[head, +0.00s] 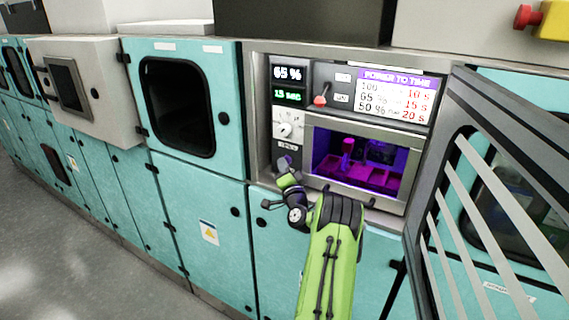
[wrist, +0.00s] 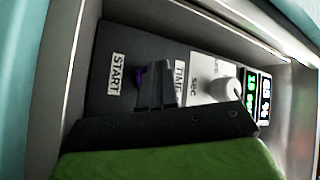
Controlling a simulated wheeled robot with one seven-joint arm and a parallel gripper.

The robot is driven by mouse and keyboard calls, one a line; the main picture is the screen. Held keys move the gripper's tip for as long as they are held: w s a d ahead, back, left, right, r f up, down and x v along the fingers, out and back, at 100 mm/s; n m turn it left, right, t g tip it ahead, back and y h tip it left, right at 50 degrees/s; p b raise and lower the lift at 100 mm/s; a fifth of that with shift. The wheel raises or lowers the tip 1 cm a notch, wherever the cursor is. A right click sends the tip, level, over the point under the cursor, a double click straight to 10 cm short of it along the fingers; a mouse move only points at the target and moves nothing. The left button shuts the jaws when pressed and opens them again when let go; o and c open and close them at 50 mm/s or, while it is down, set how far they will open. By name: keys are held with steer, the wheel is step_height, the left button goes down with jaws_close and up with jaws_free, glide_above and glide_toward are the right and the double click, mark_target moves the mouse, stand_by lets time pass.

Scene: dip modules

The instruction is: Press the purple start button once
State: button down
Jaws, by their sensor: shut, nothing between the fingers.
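In the wrist view the purple start button (wrist: 139,78) shows only as a sliver beside the START label (wrist: 116,73). The dark fingers of my gripper (wrist: 156,85) are shut together and cover most of it. They are empty. Whether the fingertips touch the button I cannot tell. In the head view my gripper (head: 283,165) is at the lower part of the control panel, below the white dial (head: 288,125), and hides the button area.
The panel displays (head: 288,74) read 65 % and 15 sec. A red-tipped lever (head: 321,99) is right of them, above a closed purple-lit window (head: 358,162). A grey striped door (head: 490,200) stands open at the right. Teal cabinets (head: 200,190) line the left.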

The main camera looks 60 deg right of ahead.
steer(key=shift+s+f+g+b, duration=0.15)
steer(key=shift+f+b, duration=0.15)
steer(key=shift+f, duration=0.2)
steer(key=shift+s+f+g+b, duration=0.15)
steer(key=shift+f+b, duration=0.1)
steer(key=shift+f, duration=0.2)
steer(key=shift+a+f, duration=0.1)
steer(key=shift+a, duration=0.4)
steer(key=shift+b, duration=0.3)
steer(key=shift+w+a+b, duration=0.1)
steer(key=shift+a+b, duration=1)
steer(key=shift+a+r+b, duration=0.25)
steer(key=shift+a+b, duration=0.65)
steer(key=shift+a, duration=0.35)
steer(key=shift+a+r, duration=0.1)
steer(key=shift+r, duration=0.05)
